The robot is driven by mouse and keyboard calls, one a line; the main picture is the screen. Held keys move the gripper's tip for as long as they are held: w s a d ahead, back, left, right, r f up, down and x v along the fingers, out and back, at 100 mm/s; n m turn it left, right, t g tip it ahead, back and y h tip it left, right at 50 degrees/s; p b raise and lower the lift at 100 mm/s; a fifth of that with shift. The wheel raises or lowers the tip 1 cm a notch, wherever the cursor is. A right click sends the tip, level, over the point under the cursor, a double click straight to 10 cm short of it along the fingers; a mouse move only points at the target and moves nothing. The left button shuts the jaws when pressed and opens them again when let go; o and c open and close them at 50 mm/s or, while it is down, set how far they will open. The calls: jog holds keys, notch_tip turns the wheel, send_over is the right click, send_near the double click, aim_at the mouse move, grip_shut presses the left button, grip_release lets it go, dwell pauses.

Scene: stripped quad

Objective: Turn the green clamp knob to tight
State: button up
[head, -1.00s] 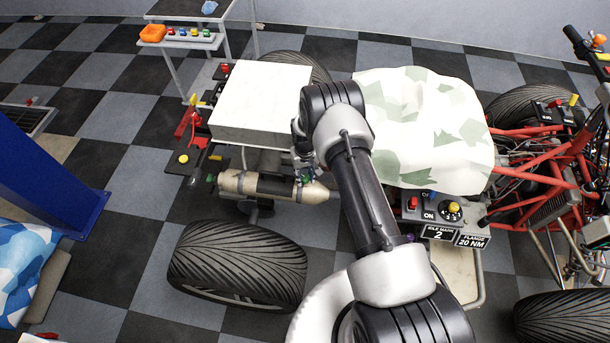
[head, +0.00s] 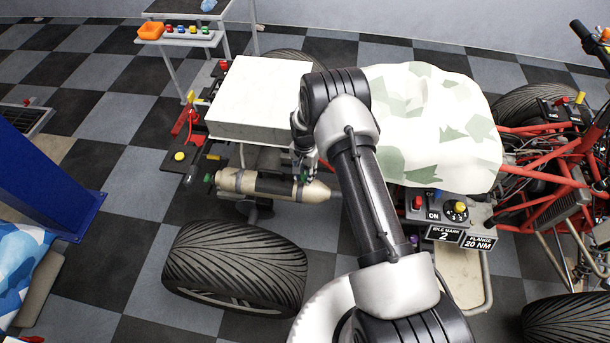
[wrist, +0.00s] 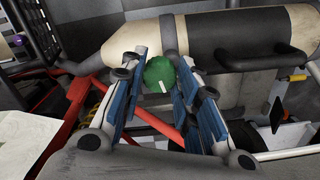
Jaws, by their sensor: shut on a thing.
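The green clamp knob (wrist: 160,74) is a round knob with a white mark on its face. In the wrist view it sits between the two fingers of my gripper (wrist: 160,84), which are shut on it. The white mark points down and slightly right. Behind it a dark band wraps the cream and black canister (wrist: 202,40). In the head view the canister (head: 235,181) lies along the quad's left part, and my gripper (head: 305,174) is at its right part. Only a small bit of green shows there; my arm hides much of the area.
A white box (head: 258,95) stands just behind the canister. A camouflage cloth (head: 430,120) covers a bulky shape to the right. A control box with a red switch and yellow knob (head: 460,207) lies right of my arm. A large tyre (head: 237,268) is in front.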

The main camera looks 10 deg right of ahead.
aim_at(305, 175)
jog(key=m+b, duration=0.1)
jog(key=m, duration=0.3)
jog(key=shift+m, duration=2.2)
jog(key=o, duration=1.1)
jog(key=shift+c, duration=0.2)
notch_tip(305, 175, up, 12)
